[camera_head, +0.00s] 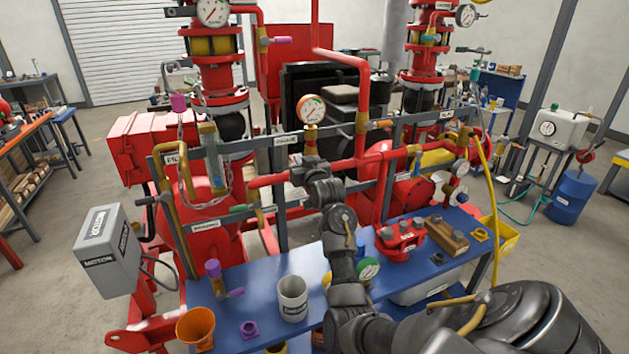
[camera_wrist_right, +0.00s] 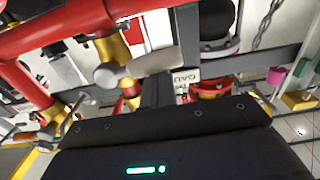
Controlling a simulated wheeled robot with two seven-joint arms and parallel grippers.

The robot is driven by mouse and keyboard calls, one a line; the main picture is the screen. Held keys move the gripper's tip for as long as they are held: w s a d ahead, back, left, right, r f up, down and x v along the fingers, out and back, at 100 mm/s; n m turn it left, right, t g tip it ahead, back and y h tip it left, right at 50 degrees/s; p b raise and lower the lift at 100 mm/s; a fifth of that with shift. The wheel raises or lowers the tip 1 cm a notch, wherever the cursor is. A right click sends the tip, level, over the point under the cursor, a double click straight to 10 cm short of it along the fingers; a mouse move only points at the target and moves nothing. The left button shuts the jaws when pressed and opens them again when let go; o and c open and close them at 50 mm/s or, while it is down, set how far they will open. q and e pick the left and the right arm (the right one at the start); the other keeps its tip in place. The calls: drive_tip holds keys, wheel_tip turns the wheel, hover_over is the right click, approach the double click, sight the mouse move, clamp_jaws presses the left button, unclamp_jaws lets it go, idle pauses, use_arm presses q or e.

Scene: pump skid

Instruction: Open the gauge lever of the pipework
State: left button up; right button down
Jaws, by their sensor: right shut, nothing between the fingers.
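The gauge (camera_head: 311,109) has a white dial and stands on a brass valve body (camera_head: 311,139) on the red pipework, near the middle of the head view. In the right wrist view a grey lever (camera_wrist_right: 150,62) sticks out sideways from the brass valve (camera_wrist_right: 113,55). My right gripper (camera_head: 301,172) is shut and empty, just below the brass valve and in front of the red pipe. It hides part of the pipe, and the lever is hard to make out in the head view. I cannot tell whether the gripper touches the lever. My left gripper is not in view.
A grey rail (camera_head: 232,146) runs behind the pipe. A blue table (camera_head: 262,276) in front holds a grey cup (camera_head: 292,298), an orange cup (camera_head: 196,327), a red part (camera_head: 400,236) and other loose parts. A grey motor box (camera_head: 107,250) stands at the left.

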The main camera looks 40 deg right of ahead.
drive_tip(key=shift+a+f, duration=0.1)
drive_tip(key=shift+f, duration=1.2)
drive_tip(key=shift+s+d+f+b, duration=0.6)
drive_tip(key=shift+d+f+b, duration=0.6)
drive_tip(key=shift+d+f, duration=0.9)
drive_tip(key=a+p+v, duration=0.1)
drive_tip(key=p+v, duration=0.1)
drive_tip(key=v, duration=0.7)
drive_tip(key=shift+w+a+f, duration=0.2)
drive_tip(key=shift+a, duration=0.25)
drive_tip(key=shift+f, duration=0.1)
